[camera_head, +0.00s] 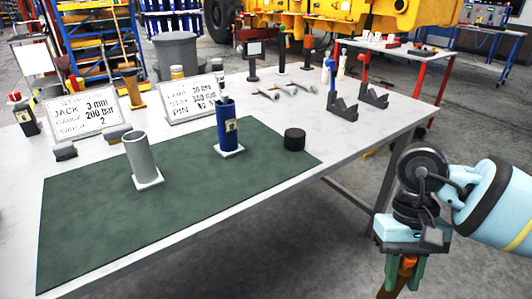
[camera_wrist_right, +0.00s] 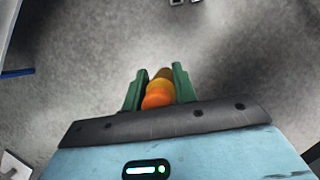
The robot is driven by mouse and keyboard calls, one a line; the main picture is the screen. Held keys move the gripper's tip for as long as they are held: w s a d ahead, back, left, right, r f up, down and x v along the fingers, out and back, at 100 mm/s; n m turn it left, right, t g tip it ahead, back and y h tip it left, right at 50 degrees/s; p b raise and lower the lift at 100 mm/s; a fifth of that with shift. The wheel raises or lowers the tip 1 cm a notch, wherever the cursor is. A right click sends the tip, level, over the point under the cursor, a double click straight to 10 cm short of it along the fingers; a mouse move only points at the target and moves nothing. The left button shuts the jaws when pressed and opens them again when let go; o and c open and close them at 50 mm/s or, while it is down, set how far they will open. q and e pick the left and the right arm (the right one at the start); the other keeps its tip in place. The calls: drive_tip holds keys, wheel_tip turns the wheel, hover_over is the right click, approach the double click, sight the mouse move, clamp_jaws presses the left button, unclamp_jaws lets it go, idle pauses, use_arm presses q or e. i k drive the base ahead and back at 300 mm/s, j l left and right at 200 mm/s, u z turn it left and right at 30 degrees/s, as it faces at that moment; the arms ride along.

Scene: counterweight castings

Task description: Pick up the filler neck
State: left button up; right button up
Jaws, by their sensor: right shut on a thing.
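My right gripper (camera_head: 401,272) hangs at the lower right, beyond the table's edge and over the floor, with its green fingers pointing down. It is shut on an orange and brown piece (camera_head: 406,264), which looks like the filler neck. In the right wrist view this rounded piece (camera_wrist_right: 160,90) sits between the two green fingers, orange nearer and brown at its far end. The fingers and the gripper body hide part of it. My left gripper is not in view.
The white table (camera_head: 318,152) bears a green mat (camera_head: 110,240) with a grey tube (camera_head: 141,157), a blue cylinder (camera_head: 227,126) and a black puck (camera_head: 294,139). Two signs (camera_head: 86,113) stand behind. Dark V-blocks (camera_head: 343,107) stand at the right. The mat's front is clear.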

sight(135, 143)
drive_tip(key=i+l, duration=0.1)
drive_tip(key=l, duration=0.7)
drive_tip(key=l+u, duration=0.25)
drive_tip(key=u, duration=1.05)
